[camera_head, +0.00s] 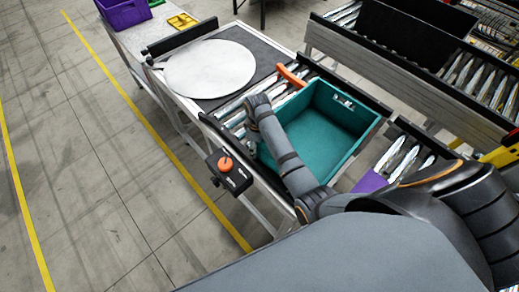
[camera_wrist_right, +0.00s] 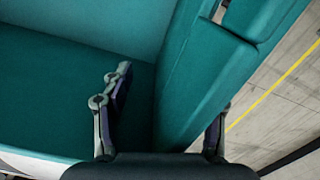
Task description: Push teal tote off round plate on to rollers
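The teal tote (camera_head: 335,112) sits upright on the roller conveyor (camera_head: 238,103), to the right of the round plate (camera_head: 209,68). The plate is pale, flat and bare, and the tote is clear of it. My right arm reaches across the tote's near left side, and the fingers are hard to make out in the head view. In the right wrist view my right gripper (camera_wrist_right: 162,115) is open. One finger is over the inside of the tote (camera_wrist_right: 50,95) and the other beyond its wall, with a gap at the inner finger. My left gripper is not in view.
An orange bar (camera_head: 291,76) stands at the tote's far left corner. A control box with an orange knob (camera_head: 226,164) is on the conveyor's near side. A purple tote (camera_head: 122,12) and yellow tray (camera_head: 182,21) are at the back left. Another conveyor runs behind.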

